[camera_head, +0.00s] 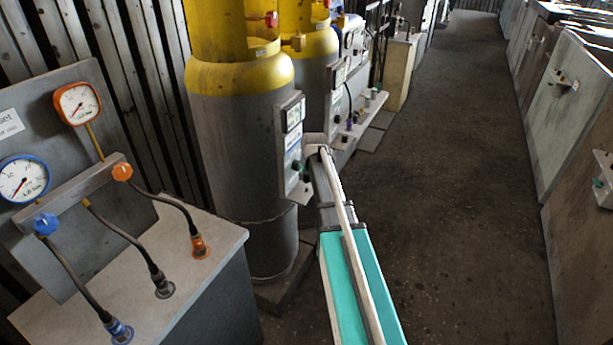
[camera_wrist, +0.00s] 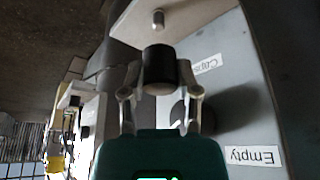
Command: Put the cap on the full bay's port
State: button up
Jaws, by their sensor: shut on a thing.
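In the wrist view, my gripper (camera_wrist: 160,90) is shut on a dark cylindrical cap (camera_wrist: 158,66) with a paler end towards me. Its two fingers press on the cap's sides. Just beyond the cap is a pale shelf plate (camera_wrist: 190,22) with a short peg (camera_wrist: 158,18) standing out of it. I cannot tell whether the cap touches the plate. A grey panel beside it carries an upside-down "Caps" label (camera_wrist: 207,64) and an "Empty" label (camera_wrist: 253,157). In the head view my arm reaches the cylinder's labelled panel (camera_head: 292,145); the cap and the full bay's port cannot be made out there.
Yellow-topped grey gas cylinders (camera_head: 240,130) stand left of my arm. A bench (camera_head: 120,262) with hoses and two gauges is at the near left. A further shelf (camera_head: 360,122) holds small fittings. The aisle floor (camera_head: 450,170) is clear; grey cabinets (camera_head: 570,110) line the right.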

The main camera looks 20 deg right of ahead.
jog(key=shift+f+b, duration=0.75)
jog(key=shift+f, duration=0.25)
jog(key=shift+f+b, duration=1.45)
jog(key=o, duration=1)
jog(key=shift+r, duration=0.2)
notch_tip(320, 180, up, 8)
jog(key=p, duration=0.8)
jog(key=shift+f, duration=0.25)
jog(key=s+d+r+p, duration=0.1)
jog(key=s+r+p, duration=0.2)
jog(key=s, duration=0.1)
jog(key=s+d+r+p, duration=0.1)
jog(key=s+r+p, duration=0.3)
jog(key=s, duration=0.1)
jog(key=s+d+r+p, duration=0.1)
jog(key=s+r+p, duration=0.2)
jog(key=s+r, duration=0.1)
jog(key=shift+s+d+p, duration=0.2)
jog(key=shift+d+p, duration=0.2)
